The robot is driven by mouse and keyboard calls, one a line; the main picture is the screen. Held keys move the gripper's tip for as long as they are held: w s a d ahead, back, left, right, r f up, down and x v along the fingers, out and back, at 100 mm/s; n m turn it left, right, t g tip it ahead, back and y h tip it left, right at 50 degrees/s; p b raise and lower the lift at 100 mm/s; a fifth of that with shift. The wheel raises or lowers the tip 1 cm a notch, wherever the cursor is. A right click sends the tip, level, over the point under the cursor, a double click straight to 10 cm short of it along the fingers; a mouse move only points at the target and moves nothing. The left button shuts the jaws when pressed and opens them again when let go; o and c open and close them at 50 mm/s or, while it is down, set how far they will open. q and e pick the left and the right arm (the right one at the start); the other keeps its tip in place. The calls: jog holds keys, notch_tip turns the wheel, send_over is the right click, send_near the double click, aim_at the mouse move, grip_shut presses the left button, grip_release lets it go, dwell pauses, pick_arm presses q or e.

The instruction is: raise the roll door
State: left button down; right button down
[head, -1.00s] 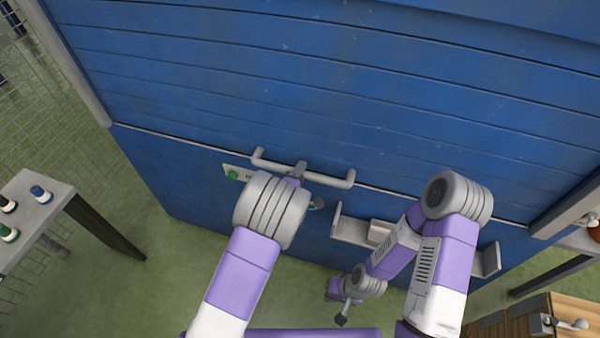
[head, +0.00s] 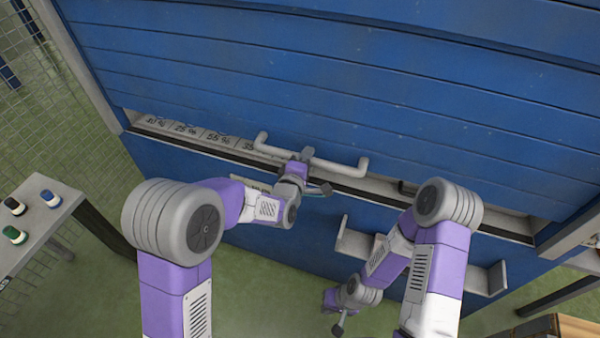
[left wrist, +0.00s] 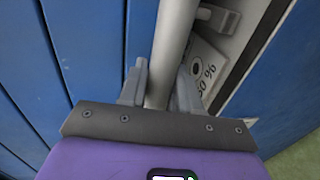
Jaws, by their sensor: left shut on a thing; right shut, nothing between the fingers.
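The blue slatted roll door (head: 330,80) stands slightly raised, with a narrow gap below its bottom edge. A grey bar handle (head: 345,169) is fixed along the door's lower edge. My left gripper (head: 305,156) is shut on the handle near its middle. In the left wrist view the two fingers (left wrist: 160,88) close around the grey handle bar (left wrist: 174,45). My right gripper (head: 338,328) is shut and empty, low in front of the blue lower panel (head: 200,165), apart from the door.
In the gap, a pale strip with percentage labels (head: 190,130) shows. A grey bracketed shelf (head: 355,243) juts from the lower panel behind my right arm. A side table (head: 30,225) with several coloured-topped items stands at the left. Green floor lies between.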

pick_arm(q)
notch_tip(320, 180, up, 17)
jog(key=p, duration=0.6)
jog(key=shift+w+r, duration=0.1)
notch_tip(320, 180, up, 15)
jog(key=p, duration=0.9)
jog(key=shift+r, duration=0.2)
jog(key=c, duration=0.9)
grip_release()
jog(key=shift+f, duration=0.1)
jog(key=v, duration=0.7)
jog(key=shift+s+a, duration=0.15)
jog(key=shift+s, duration=0.2)
